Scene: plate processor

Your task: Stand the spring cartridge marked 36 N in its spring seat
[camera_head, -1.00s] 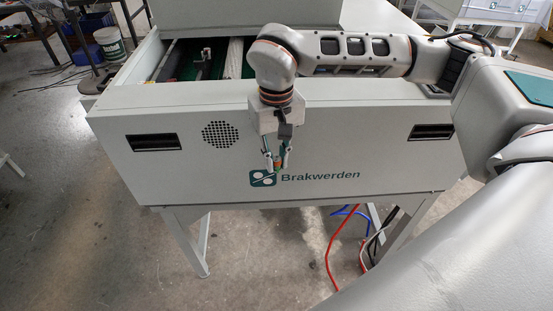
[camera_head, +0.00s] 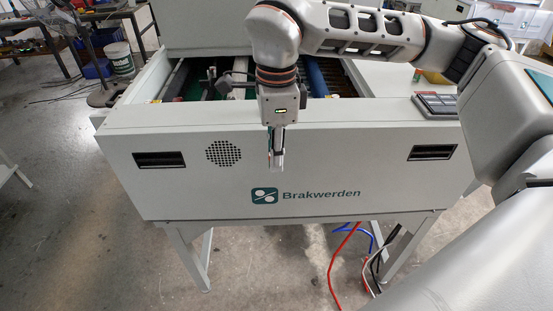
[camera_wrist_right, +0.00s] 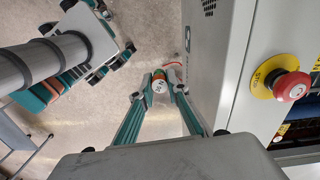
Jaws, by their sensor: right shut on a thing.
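My right gripper (camera_head: 277,160) hangs in front of the machine's front panel, fingers pointing down. The marking is too small to read surely. In the head view the cartridge is hard to make out between the fingertips. No spring seat can be picked out in either view. My left gripper is not in view.
The grey machine's front panel (camera_head: 330,165) stands close beside the gripper. Its open top (camera_head: 200,80) shows rails and rollers behind the arm. A control pad (camera_head: 437,105) lies on the right ledge. A red emergency stop (camera_wrist_right: 291,87) shows in the right wrist view.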

